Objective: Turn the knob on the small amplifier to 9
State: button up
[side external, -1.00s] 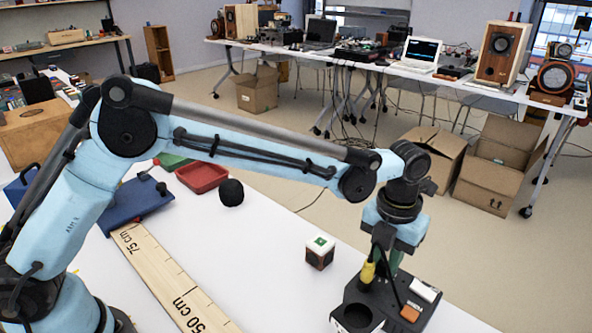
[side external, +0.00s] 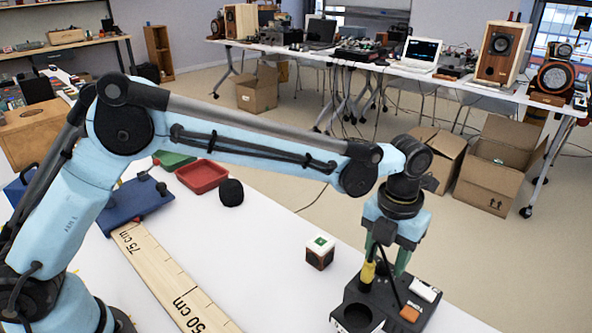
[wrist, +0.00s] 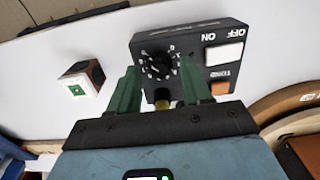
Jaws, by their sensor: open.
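The small amplifier (side external: 357,318) is a black box at the lower right of the side view. It also shows at the top centre of the wrist view (wrist: 222,36), with a black knob (wrist: 158,64) in a ring of white marks. The knob's setting is too small to read. My gripper (wrist: 158,74) is open, its two green fingers on either side of the knob in the wrist view. I cannot tell whether they touch it. In the side view my gripper (side external: 386,268) is above the amplifier, and the knob is hidden.
A white switch (wrist: 223,53) and an orange button (wrist: 220,88) sit beside the knob. A yellow plug (side external: 367,272) stands on the amplifier. A white-and-brown cube with a green mark (side external: 320,252) is on the table to the left. A wooden ruler (side external: 165,272) lies farther left.

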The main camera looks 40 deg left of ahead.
aim_at(384, 262)
notch_tip(384, 262, up, 11)
jog(key=shift+r, duration=0.15)
jog(key=shift+a, duration=0.1)
dwell(0.4)
jog(key=s+a+r+n+t, duration=0.2)
jog(key=a+n, duration=0.5)
jog(key=n, duration=0.1)
jog(key=s+a+r+n+t, duration=0.1)
jog(key=s+a+n, duration=0.2)
jog(key=a+n, duration=0.45)
jog(key=s+a+f+n+t, duration=0.2)
jog(key=s+a+n, duration=0.3)
jog(key=n, duration=0.5)
jog(key=s+a+f+n+t, duration=0.2)
jog(key=s+a+f+n, duration=0.3)
jog(key=n, duration=0.5)
